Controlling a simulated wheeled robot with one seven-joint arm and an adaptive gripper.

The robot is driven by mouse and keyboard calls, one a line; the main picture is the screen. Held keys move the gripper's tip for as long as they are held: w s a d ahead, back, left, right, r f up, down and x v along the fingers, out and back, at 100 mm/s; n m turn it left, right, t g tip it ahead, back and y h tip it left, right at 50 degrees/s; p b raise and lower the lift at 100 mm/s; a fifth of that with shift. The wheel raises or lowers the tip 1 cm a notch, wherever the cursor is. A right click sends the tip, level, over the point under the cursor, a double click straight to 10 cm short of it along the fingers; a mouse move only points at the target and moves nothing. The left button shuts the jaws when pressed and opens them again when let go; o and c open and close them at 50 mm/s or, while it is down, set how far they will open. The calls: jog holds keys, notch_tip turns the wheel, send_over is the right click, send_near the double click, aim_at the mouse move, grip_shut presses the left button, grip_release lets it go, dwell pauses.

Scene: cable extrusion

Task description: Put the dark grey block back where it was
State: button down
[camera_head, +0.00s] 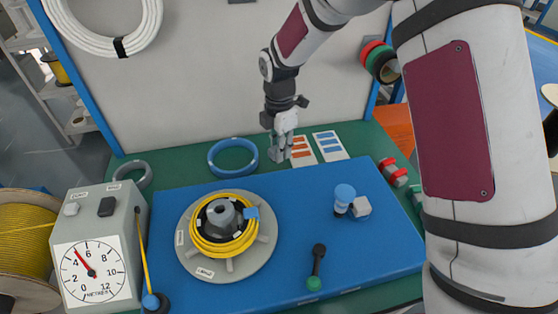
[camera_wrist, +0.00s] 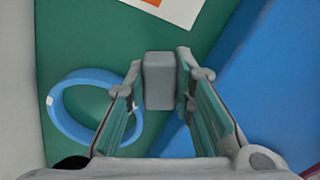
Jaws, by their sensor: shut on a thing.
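My gripper (camera_head: 281,148) is at the back of the green table, between the blue ring (camera_head: 233,157) and the printed cards. In the wrist view, my gripper's two fingers (camera_wrist: 159,82) are closed against the sides of a grey block (camera_wrist: 159,95). This block looks like the dark grey block. It is over the green surface, beside the blue mat's edge. I cannot tell whether it touches the table. In the head view the block is hard to make out from the fingers.
A yellow cable coil (camera_head: 207,246) sits on a round grey holder on the blue mat (camera_head: 330,265). A blue-topped post (camera_head: 343,197) stands beside a light grey block (camera_head: 362,208). A dark-handled tool (camera_head: 317,262) is near the front. The meter box (camera_head: 95,265) stands left.

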aim_at(279, 167)
jog(key=shift+f, duration=2.2)
jog(key=shift+f, duration=0.1)
jog(key=c, duration=1.4)
grip_release()
jog(key=shift+o, duration=0.2)
notch_tip(279, 167, up, 12)
jog(key=shift+r, duration=0.1)
jog(key=shift+d+r, duration=0.1)
